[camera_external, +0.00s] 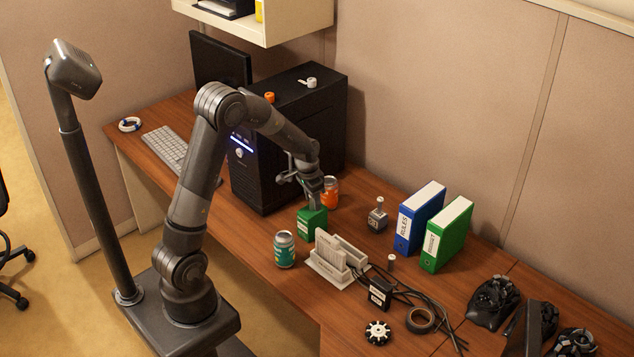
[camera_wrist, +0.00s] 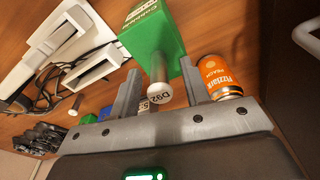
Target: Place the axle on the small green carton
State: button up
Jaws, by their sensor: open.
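The small green carton (camera_external: 312,222) stands on the desk below my gripper (camera_external: 312,202). It fills the top middle of the wrist view (camera_wrist: 165,38). The axle (camera_wrist: 159,72), a short metallic cylinder with a marked pale end, stands on the carton's top, its far end appearing to meet the green face. My gripper's two fingers (camera_wrist: 160,66) are open, one on each side of the axle, with visible gaps. The axle is hidden or too small to make out in the external view.
An orange can (camera_external: 331,192) stands close behind the carton, a teal can (camera_external: 284,250) in front. A white organizer (camera_external: 337,262) is to the right. The black computer tower (camera_external: 290,135) is behind left. Another small cylinder (camera_external: 391,262) stands by the cables. Binders (camera_external: 445,233) stand farther right.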

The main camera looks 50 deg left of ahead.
notch_tip(320, 180, up, 12)
jog(key=s, duration=0.2)
jog(key=s+d+r+n+t, duration=0.1)
jog(key=s+r, duration=0.2)
jog(key=s, duration=0.5)
jog(key=s+d+r+n+t, duration=0.1)
jog(key=s+r, duration=0.3)
jog(key=s, duration=0.4)
jog(key=s+d+r+n+t, duration=0.1)
jog(key=s+r+t, duration=0.1)
jog(key=s, duration=0.7)
jog(key=shift+d+r, duration=0.2)
jog(key=shift+r, duration=0.55)
jog(key=shift+s, duration=0.1)
dwell(3.9)
